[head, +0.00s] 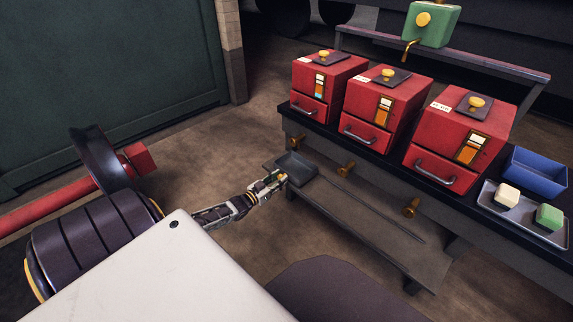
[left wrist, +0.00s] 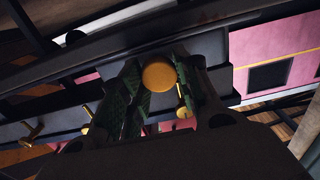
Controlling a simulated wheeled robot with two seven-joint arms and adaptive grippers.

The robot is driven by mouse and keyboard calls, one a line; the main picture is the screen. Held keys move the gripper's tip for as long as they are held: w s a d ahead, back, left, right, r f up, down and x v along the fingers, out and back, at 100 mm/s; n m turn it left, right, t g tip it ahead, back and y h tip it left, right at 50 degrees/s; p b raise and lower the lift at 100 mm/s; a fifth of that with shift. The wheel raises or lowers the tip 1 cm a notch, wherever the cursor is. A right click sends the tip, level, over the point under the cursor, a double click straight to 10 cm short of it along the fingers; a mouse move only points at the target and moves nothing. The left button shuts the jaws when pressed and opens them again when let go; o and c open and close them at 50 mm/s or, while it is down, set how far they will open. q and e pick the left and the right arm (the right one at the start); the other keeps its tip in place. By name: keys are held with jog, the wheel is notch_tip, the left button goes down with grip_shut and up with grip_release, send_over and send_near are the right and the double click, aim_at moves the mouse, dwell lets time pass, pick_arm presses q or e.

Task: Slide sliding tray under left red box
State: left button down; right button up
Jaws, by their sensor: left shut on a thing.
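The left red box (head: 322,80) stands at the left end of the black bench top, with a drawer and handle at its front. The small dark sliding tray (head: 298,168) sits below it, at the left end of the low shelf with a long groove. My left gripper (head: 280,178) is at the tray's near left edge, shut on a gold knob. In the left wrist view the round gold knob (left wrist: 159,76) lies between the green-padded fingers of my left gripper (left wrist: 160,90). The fingers partly hide the tray's near edge. My right gripper is not in view.
Two more red boxes (head: 385,108) (head: 461,138) stand to the right. Gold knobs (head: 346,169) stick out from the bench front above the shelf (head: 375,215). A grey tray (head: 526,222) with two blocks and a blue bin (head: 536,174) are at far right. The shelf right of the sliding tray is clear.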

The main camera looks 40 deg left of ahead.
pick_arm(q)
jog(key=shift+a, duration=1.05)
jog(key=c, duration=1.1)
grip_release()
jog(key=shift+o, duration=0.2)
jog(key=shift+s, duration=0.75)
jog(key=s, duration=1)
jog(key=shift+s+a, duration=0.2)
jog(key=shift+a, duration=0.25)
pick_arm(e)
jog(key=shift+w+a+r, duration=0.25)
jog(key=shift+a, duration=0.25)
